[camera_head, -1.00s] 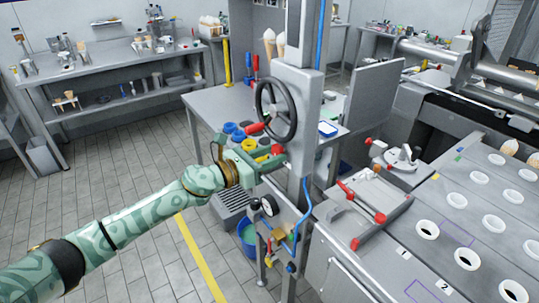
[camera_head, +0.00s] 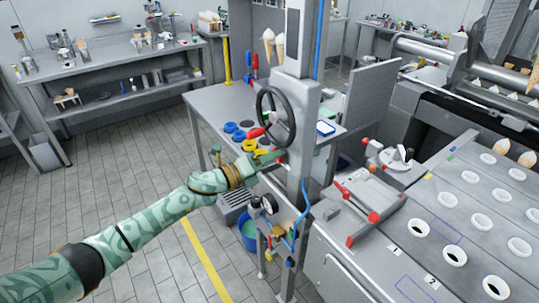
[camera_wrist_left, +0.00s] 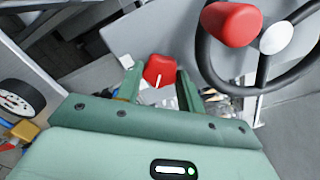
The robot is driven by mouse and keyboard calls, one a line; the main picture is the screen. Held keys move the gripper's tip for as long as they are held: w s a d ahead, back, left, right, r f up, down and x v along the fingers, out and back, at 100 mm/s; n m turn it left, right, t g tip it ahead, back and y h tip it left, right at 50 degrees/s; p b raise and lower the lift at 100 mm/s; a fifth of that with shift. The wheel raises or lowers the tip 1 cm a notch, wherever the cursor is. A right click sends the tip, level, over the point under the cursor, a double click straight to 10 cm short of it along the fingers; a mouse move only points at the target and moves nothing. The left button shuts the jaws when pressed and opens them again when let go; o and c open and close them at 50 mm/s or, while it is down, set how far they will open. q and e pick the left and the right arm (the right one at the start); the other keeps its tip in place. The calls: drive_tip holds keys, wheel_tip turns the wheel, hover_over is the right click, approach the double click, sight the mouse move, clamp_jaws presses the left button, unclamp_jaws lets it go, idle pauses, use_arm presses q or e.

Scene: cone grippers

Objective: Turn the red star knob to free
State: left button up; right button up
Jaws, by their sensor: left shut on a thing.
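The red star knob (camera_wrist_left: 159,70) shows in the left wrist view between my two green fingers, with a short white mark on its lower face. My left gripper (camera_wrist_left: 157,88) is shut on it from both sides. In the head view my left gripper (camera_head: 277,157) reaches the grey machine column just below the black handwheel (camera_head: 275,118). There the knob is mostly hidden by the gripper. Lettering by the knob cannot be read. My right gripper is not in view.
The handwheel's red handle (camera_wrist_left: 231,24) is close above and right of my left gripper. A round gauge (camera_head: 269,204) and a blue hose (camera_head: 301,215) are below. A grey table (camera_head: 213,100) with coloured rings stands behind. The floor at left is clear.

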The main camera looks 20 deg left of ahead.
use_arm(q)
drive_tip(key=shift+n+p, duration=1.65)
drive_tip(key=shift+n, duration=1.95)
drive_tip(key=o, duration=1)
